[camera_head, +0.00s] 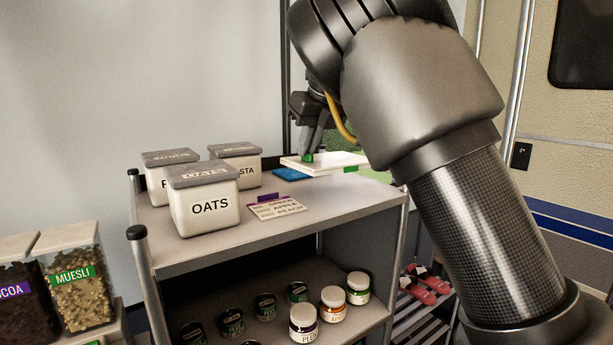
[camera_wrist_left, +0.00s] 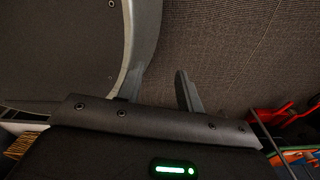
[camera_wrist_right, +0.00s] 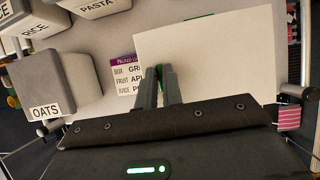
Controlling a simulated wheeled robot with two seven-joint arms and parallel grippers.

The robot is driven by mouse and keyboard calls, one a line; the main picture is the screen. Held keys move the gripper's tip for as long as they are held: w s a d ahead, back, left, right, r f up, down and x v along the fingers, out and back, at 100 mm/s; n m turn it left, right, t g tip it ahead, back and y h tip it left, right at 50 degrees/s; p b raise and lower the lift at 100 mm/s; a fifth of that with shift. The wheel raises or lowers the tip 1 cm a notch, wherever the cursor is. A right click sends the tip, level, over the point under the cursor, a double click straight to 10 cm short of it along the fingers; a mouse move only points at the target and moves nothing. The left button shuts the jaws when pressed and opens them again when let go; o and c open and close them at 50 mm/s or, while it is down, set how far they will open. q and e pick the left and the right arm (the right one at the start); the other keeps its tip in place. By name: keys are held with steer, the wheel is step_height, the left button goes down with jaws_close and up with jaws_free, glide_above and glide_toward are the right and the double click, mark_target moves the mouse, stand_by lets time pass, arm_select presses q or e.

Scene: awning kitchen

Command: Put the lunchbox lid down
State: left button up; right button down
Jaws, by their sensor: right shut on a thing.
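The lunchbox lid (camera_head: 328,163) is a flat, pale rectangle with green clips, at the back right of the rack's top shelf. It fills the upper right of the right wrist view (camera_wrist_right: 215,60). My right gripper (camera_head: 308,158) is shut on the lid's near-left edge, at a green clip; its fingers also show in the right wrist view (camera_wrist_right: 159,85). The lid looks level and close to the shelf top; I cannot tell whether it touches. My left gripper (camera_wrist_left: 160,85) is open and empty over a dark floor, outside the head view.
On the top shelf (camera_head: 225,238) stand the oats bin (camera_head: 205,200), the pasta bin (camera_head: 240,165) and another bin. A label card (camera_head: 277,208) and a blue flat item (camera_head: 291,174) lie near the lid. Several jars stand below. The shelf's front right is bare.

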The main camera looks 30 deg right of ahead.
mark_target(331, 158)
steer(key=d+f, duration=0.1)
steer(key=w+f, duration=0.1)
steer(key=shift+d+f, duration=0.35)
steer(key=shift+f, duration=0.05)
steer(key=shift+w+d+f, duration=0.1)
steer(key=shift+w+f, duration=0.05)
steer(key=shift+f, duration=0.1)
steer(key=shift+w+d+f, duration=0.1)
steer(key=shift+w, duration=0.1)
steer(key=shift+d+f, duration=0.25)
steer(key=shift+f, duration=0.15)
steer(key=f+b, duration=0.1)
steer(key=f, duration=0.2)
steer(key=shift+w+d+f, duration=0.1)
steer(key=shift+w+f, duration=0.1)
arm_select(q)
steer(key=shift+w+a+f, duration=0.35)
steer(key=shift+a+f, duration=0.35)
steer(key=shift+a, duration=0.15)
arm_select(e)
steer(key=shift+s+r, duration=0.1)
steer(key=c, duration=1.5)
jaws_free()
steer(key=shift+c, duration=0.2)
arm_select(q)
steer(key=shift+d, duration=0.15)
